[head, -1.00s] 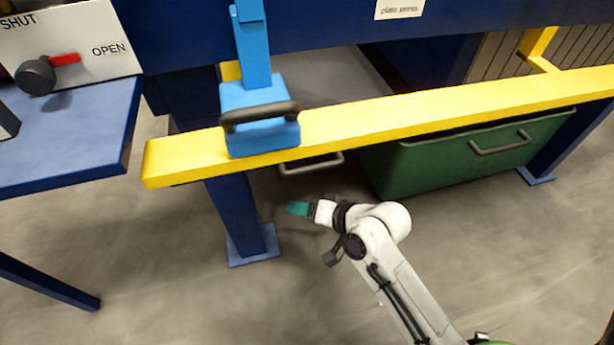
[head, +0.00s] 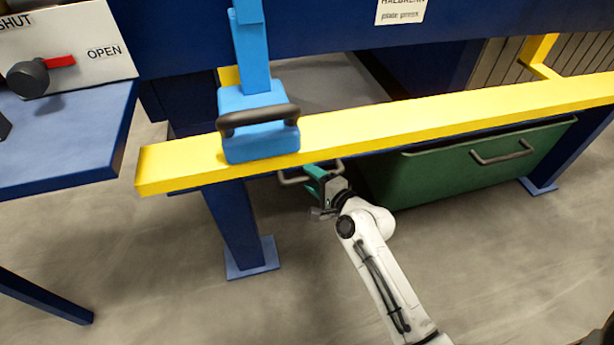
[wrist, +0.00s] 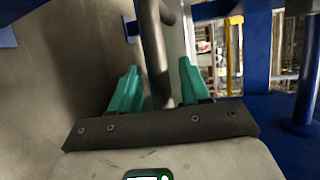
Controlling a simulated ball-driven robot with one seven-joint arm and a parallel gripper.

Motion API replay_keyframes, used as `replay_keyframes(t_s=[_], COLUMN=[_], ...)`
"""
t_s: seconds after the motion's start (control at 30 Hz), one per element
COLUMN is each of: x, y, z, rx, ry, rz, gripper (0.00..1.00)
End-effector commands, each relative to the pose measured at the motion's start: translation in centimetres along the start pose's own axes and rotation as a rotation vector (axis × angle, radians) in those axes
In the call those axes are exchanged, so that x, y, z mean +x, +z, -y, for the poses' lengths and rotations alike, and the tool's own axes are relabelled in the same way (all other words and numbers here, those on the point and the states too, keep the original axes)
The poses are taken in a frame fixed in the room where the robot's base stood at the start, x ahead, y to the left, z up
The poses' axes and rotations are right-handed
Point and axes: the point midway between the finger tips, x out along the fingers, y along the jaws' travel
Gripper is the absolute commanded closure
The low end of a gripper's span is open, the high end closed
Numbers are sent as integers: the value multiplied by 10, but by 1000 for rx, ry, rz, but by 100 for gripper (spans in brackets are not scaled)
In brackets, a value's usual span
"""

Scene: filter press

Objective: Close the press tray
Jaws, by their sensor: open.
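The tray is taken to be the grey surface (head: 330,80) seen behind the yellow rail. A grey bar handle (head: 292,181) shows below the rail in the head view, and its mounting is mostly hidden. My gripper (head: 316,174) is beneath the rail at the right part of this handle. In the wrist view, the two teal fingers of my gripper (wrist: 160,72) are apart, with the dark handle bar (wrist: 155,45) running between them. Contact cannot be made out. A pale panel (wrist: 188,35) stands beside the bar.
The yellow rail (head: 400,125) passes just above my gripper. A blue clamp block with a dark handle (head: 260,118) sits on it. A blue leg (head: 238,230) stands left, a green bin (head: 430,175) right. A SHUT/OPEN lever (head: 45,67) is at far left.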

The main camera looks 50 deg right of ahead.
Motion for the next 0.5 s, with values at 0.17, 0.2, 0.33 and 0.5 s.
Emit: replay_keyframes(t_s=[0.17,0.2,0.33,0.5], x=[20,22,25,25], y=[0,0,0,0], z=[-1,-1,0,0], rx=[-1,0,-1,-1], ry=[-1,0,0,0], rz=[-1,-1,-1,0], gripper=[54,54,54,54])
